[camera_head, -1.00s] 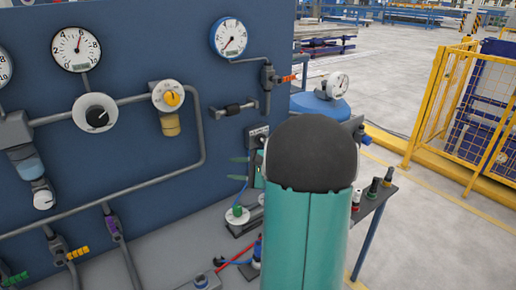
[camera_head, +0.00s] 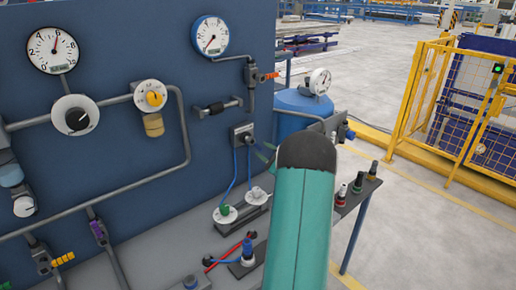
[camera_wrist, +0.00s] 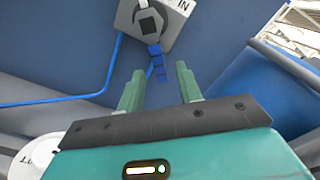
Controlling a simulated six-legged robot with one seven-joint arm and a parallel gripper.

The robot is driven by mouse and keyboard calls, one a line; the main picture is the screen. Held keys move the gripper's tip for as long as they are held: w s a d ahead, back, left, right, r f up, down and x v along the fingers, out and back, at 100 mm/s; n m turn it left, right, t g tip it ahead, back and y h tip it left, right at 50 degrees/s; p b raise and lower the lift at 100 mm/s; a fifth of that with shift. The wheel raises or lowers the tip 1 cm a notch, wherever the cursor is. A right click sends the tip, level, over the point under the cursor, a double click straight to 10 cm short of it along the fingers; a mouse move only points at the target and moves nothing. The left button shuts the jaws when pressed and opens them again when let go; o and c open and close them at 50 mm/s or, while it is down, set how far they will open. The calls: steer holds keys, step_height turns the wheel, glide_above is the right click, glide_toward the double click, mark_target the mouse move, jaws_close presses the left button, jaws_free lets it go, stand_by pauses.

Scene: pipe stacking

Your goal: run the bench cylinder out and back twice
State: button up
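A grey valve box (camera_head: 242,132) is on the lower right of the blue panel. In the wrist view the box (camera_wrist: 178,24) carries an "IN" label and a dark square part. A blue ribbed piece (camera_wrist: 157,62) hangs below it. My gripper (camera_wrist: 159,70) is open, its two green fingers apart, with the ribbed piece in line between them; contact cannot be told. In the head view my teal arm hides most of the gripper. Blue hoses run from the box to two white discs by a dark bar (camera_head: 240,222) on the bench, perhaps the cylinder.
Gauges, knobs and grey pipes cover the panel (camera_head: 100,130). A blue tank with a gauge (camera_head: 320,82) stands behind the bench's right end. Several small fittings (camera_head: 357,184) stand on the bench's right shelf. A yellow fence (camera_head: 440,105) is at the right; the floor between is clear.

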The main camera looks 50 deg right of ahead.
mark_target(259, 148)
steer(key=shift+x, duration=2.15)
jaws_close()
